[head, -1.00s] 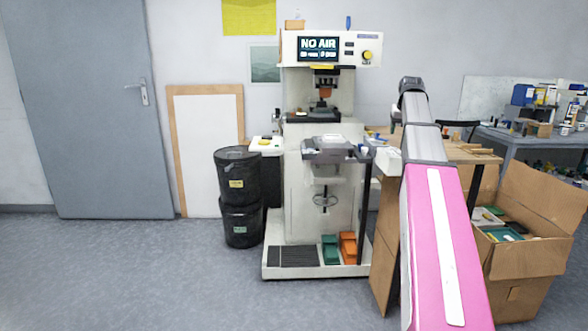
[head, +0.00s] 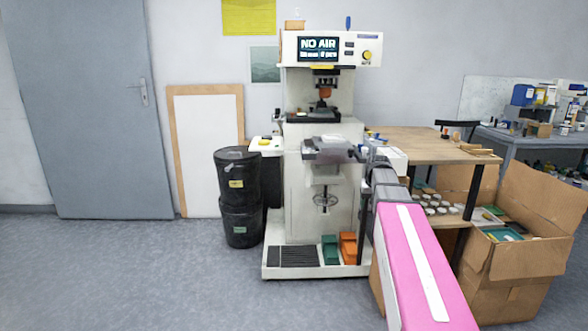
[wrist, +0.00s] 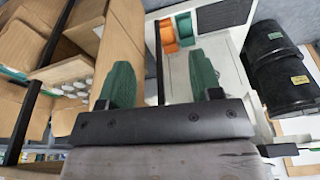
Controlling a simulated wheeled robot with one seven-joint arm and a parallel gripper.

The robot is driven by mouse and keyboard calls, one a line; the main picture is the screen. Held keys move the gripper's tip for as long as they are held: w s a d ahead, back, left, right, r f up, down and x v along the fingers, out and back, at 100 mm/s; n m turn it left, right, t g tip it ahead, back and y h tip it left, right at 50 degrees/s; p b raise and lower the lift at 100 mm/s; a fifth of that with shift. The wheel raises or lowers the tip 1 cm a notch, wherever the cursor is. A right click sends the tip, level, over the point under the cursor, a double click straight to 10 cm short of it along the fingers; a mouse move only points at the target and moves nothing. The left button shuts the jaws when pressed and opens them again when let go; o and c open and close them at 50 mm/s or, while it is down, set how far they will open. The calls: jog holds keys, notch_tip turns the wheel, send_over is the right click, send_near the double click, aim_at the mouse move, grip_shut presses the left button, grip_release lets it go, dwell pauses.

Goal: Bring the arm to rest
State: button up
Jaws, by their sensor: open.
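My gripper (wrist: 162,82) shows in the wrist view as two green fingers spread apart with nothing held between them. In the head view my pink and grey arm (head: 410,250) reaches from the lower right toward the right side of the pad printer (head: 295,190); the fingers cannot be made out there. The printer is white, and its screen (head: 318,48) reads "NO AIR". In the wrist view the printer's base (wrist: 215,25) lies beyond the fingers, with an orange pedal (wrist: 185,28) near them.
A wooden table (head: 420,145) with several small jars (head: 435,203) on its lower shelf stands right of the printer. An open cardboard box (head: 520,260) is at the right. Black bins (head: 238,180) stand left of the printer. The floor (head: 130,270) at the left is clear.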

jog(key=s+a+f+g, duration=0.1)
jog(key=s+a+f, duration=0.4)
jog(key=s+f, duration=0.5)
jog(key=s+a+f+n+g, duration=0.1)
jog(key=s+a+f, duration=0.5)
jog(key=s+f, duration=0.5)
jog(key=shift+s+f, duration=0.15)
jog(key=shift+f, duration=0.8)
